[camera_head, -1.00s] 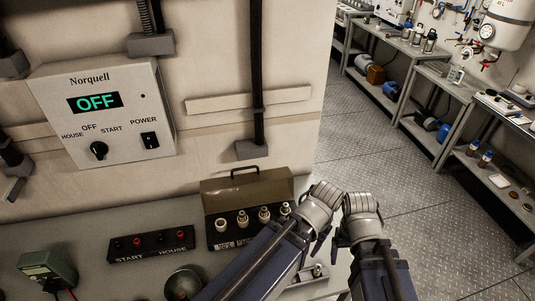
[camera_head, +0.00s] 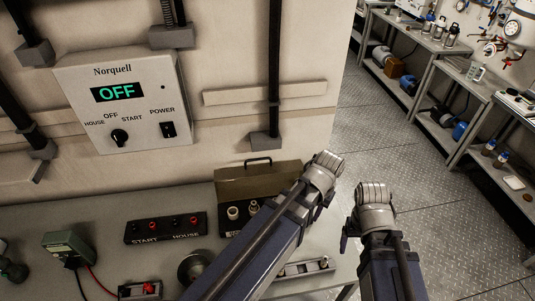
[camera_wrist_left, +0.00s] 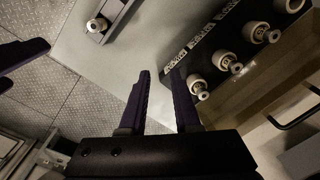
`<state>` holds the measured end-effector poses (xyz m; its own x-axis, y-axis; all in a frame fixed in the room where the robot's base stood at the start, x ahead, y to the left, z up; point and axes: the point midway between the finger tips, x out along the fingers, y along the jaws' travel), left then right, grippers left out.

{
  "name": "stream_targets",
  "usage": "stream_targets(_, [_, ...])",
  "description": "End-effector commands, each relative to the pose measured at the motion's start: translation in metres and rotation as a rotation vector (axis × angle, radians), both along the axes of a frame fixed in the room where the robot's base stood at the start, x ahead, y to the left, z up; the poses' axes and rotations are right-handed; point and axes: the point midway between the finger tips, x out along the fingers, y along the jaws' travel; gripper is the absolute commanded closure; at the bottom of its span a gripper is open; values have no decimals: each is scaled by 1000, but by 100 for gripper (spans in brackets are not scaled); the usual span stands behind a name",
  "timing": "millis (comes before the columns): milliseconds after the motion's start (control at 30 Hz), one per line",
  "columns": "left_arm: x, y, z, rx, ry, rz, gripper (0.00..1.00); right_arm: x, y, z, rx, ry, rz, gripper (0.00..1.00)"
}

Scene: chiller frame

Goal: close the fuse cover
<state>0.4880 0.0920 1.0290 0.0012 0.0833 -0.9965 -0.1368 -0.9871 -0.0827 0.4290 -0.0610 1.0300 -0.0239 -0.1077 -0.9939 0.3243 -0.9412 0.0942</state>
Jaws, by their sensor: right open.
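The fuse cover (camera_head: 236,186) is a brownish lid with a black handle, standing raised at the back of the fuse box (camera_head: 223,226). In the left wrist view the cover (camera_wrist_left: 262,98) is at the right, beside a row of white fuses (camera_wrist_left: 222,62). My left gripper (camera_wrist_left: 162,72) is open and empty, its fingertips close to the box's end in that view. In the head view its arm hides the box's right part and the left fingers. My right gripper (camera_head: 347,236) is open, right of the box and apart from it; its fingers are partly hidden.
A small fuse holder (camera_head: 300,269) lies on the bench in front of the box. A black terminal strip (camera_head: 165,228), a green meter (camera_head: 68,248) and a round metal part (camera_head: 193,266) are to the left. The control panel (camera_head: 125,100) reads OFF.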

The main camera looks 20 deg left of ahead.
Motion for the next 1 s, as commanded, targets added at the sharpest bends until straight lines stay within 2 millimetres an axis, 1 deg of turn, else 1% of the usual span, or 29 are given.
stream_targets(33, [37,21,29,-9,-19,92,76,0,0,29,0,0,-1,18])
stream_targets(67, [52,34,38,-15,-30,143,79,0,0,38,1,0,-2,18])
stream_targets(100, [71,52,48,-21,-46,210,84,0,0,48,1,0,-3,18])
stream_targets(167, [96,81,62,-31,-69,306,91,0,0,62,1,0,-4,18])
stream_targets(200, [111,100,71,-36,-84,367,95,0,0,71,1,1,-5,18])
stream_targets(233, [121,115,77,-40,-94,411,98,0,0,76,1,1,-6,18])
stream_targets(300, [140,146,88,-49,-115,500,100,0,0,88,1,1,-7,18])
stream_targets(400, [158,181,100,-57,-140,594,100,0,0,99,1,1,-8,18])
stream_targets(433, [161,189,102,-58,-146,615,100,0,0,101,1,1,-9,18])
stream_targets(500, [166,203,106,-61,-155,651,100,0,0,104,1,1,-9,18])
stream_targets(600, [169,212,107,-64,-161,675,100,0,0,105,1,1,-10,18])
stream_targets(867, [168,212,102,-64,-161,677,100,0,0,100,1,1,-10,18])
stream_targets(1000, [169,212,93,-64,-161,676,100,0,0,92,1,1,-10,18])
